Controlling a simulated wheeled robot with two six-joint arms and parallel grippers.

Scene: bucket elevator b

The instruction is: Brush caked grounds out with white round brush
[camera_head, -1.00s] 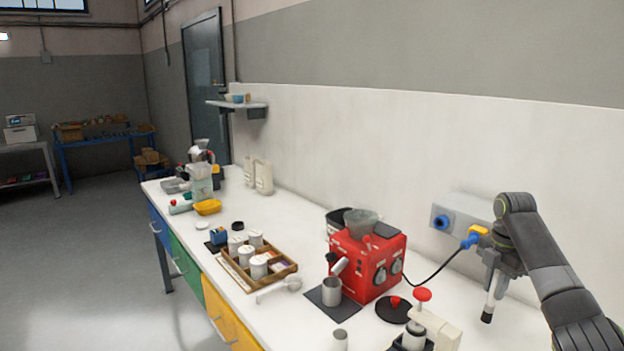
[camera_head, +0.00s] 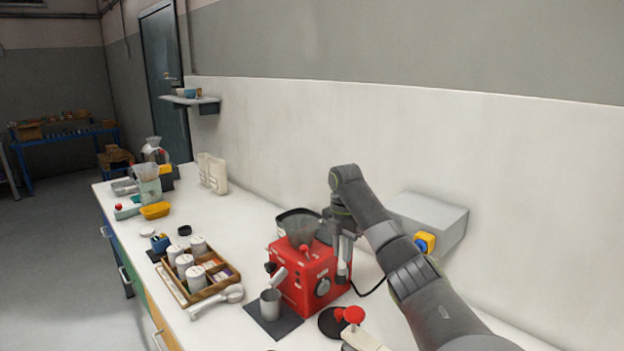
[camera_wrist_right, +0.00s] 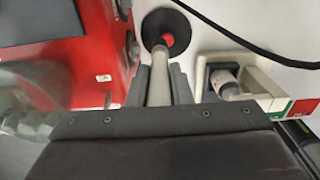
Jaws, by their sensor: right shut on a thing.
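The red grinder (camera_head: 305,285) stands on the bench with a grey translucent hopper (camera_head: 298,229) on top. My right gripper (camera_head: 343,243) is beside the grinder's right side, close to the hopper. It is shut on the white round brush (camera_head: 342,273), which hangs down in front of the grinder's right edge. In the right wrist view the pale brush handle (camera_wrist_right: 158,88) runs between the two fingers of my right gripper (camera_wrist_right: 158,84). The brush's far end is hard to make out. The caked grounds are not visible. My left gripper is not in view.
A black disc with a red knob (camera_wrist_right: 166,32) lies right of the grinder. A metal cup (camera_head: 270,304) stands on a dark mat (camera_head: 287,326). A wooden tray (camera_head: 226,284) of white canisters is to the left. A grey wall box (camera_head: 432,222) and black cable are at right.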

